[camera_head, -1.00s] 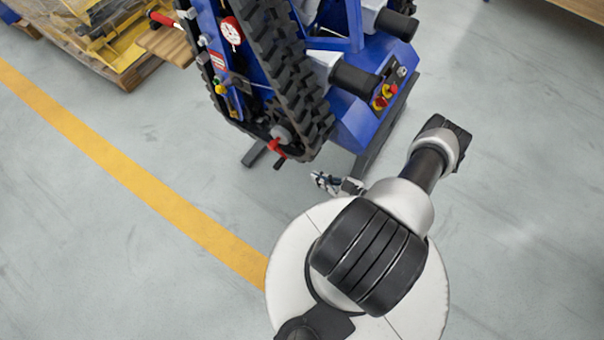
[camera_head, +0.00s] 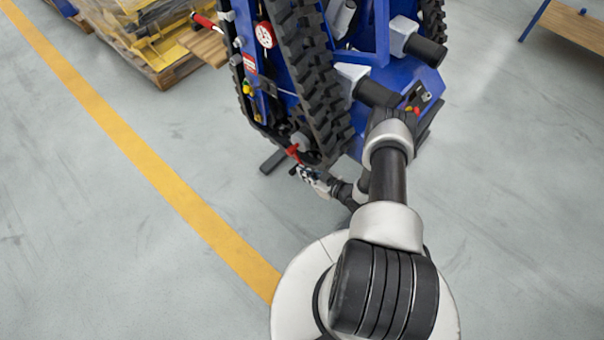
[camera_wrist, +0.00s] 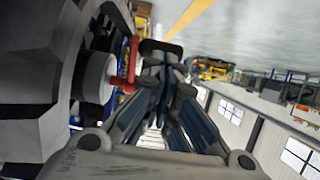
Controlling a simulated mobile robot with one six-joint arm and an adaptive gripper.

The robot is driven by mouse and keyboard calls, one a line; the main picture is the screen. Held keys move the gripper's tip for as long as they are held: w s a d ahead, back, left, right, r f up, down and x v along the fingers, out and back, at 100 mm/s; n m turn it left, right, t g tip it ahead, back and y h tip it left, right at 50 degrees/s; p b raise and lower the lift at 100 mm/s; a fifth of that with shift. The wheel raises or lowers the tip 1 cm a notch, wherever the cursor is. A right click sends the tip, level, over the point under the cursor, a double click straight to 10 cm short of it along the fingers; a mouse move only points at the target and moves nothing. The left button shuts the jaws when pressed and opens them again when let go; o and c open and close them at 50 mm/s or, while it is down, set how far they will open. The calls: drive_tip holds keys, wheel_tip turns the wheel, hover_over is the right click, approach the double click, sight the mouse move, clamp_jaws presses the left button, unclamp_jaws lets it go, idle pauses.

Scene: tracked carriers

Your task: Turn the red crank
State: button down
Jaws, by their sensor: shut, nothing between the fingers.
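The red crank (camera_head: 292,150) sits on a grey hub at the low front end of the blue tracked carrier (camera_head: 290,72). In the wrist view the red crank (camera_wrist: 131,66) is just left of the fingers, beside a pale round hub (camera_wrist: 98,77). A dark block, which looks like the crank's handle, lies just beyond the fingertips. My gripper (camera_head: 301,171) is right at the crank; its fingers (camera_wrist: 168,66) are together with nothing between them. I cannot tell whether they touch the crank.
The black track (camera_head: 308,80) rises close beside the crank, and it fills the left of the wrist view. A red gauge (camera_head: 265,35) and a red-handled lever (camera_head: 204,21) are higher up. A loaded pallet (camera_head: 165,70) stands at upper left. The floor along the yellow line is clear.

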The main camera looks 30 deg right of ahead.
drive_tip(key=shift+w+a+f, duration=0.2)
drive_tip(key=shift+w+f, duration=0.05)
drive_tip(key=shift+w, duration=0.35)
drive_tip(key=shift+w+a+f, duration=0.2)
drive_tip(key=shift+w+f, duration=0.25)
